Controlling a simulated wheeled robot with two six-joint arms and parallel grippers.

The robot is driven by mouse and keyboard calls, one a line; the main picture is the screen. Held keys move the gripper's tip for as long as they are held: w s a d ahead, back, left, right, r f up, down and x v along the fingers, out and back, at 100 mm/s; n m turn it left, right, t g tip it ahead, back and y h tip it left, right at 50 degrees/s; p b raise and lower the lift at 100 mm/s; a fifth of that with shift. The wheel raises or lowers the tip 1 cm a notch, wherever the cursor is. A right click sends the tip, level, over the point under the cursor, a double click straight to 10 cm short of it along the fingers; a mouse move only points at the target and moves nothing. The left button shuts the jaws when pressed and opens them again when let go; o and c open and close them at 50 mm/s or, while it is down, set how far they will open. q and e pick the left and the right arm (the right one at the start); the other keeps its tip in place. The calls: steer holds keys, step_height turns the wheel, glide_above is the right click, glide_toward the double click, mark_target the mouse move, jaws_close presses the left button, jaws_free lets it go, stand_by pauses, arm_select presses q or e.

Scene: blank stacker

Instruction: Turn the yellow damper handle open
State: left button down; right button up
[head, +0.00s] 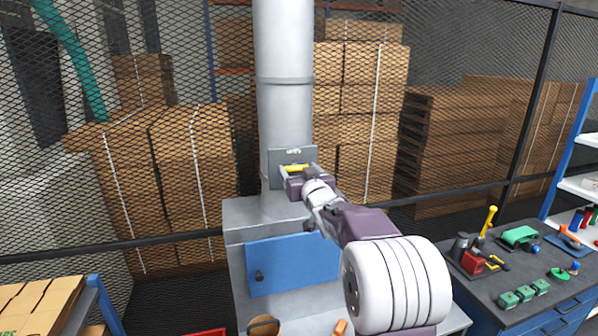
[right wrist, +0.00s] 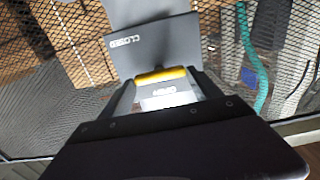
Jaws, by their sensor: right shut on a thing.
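The yellow damper handle (head: 297,168) sits in front of a grey plate (head: 291,155) on the large grey vertical duct (head: 284,90). My right gripper (head: 298,174) is at the handle and shut on it. In the right wrist view the yellow handle (right wrist: 161,75) lies between the two fingers, roughly crosswise. The grey plate (right wrist: 150,45) behind it carries the word CLOSED, and more lettering shows nearer the gripper. Part of the handle is hidden by the gripper. My left gripper is not in view.
A grey cabinet with a blue door (head: 290,263) stands below the duct. A dark workbench (head: 520,275) with tools is at the right. Mesh fencing (head: 190,150) with stacked cartons behind it runs across the back.

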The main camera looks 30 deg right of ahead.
steer(key=n+b, duration=0.2)
steer(key=shift+f+b, duration=0.25)
steer(key=shift+b, duration=0.15)
steer(key=n+b, duration=0.3)
steer(key=n, duration=0.2)
steer(key=shift+a, duration=0.15)
steer(key=n+b, duration=0.1)
steer(key=n, duration=0.1)
steer(key=shift+n, duration=0.4)
steer(key=n+b, duration=0.1)
steer(key=n, duration=0.2)
steer(key=shift+w, duration=0.1)
steer(key=n+b, duration=0.1)
steer(key=n, duration=0.3)
steer(key=shift+a, duration=0.1)
steer(key=shift+r+n, duration=0.1)
steer(key=shift+n, duration=0.4)
steer(key=shift+r+b, duration=0.1)
steer(key=shift+b, duration=0.2)
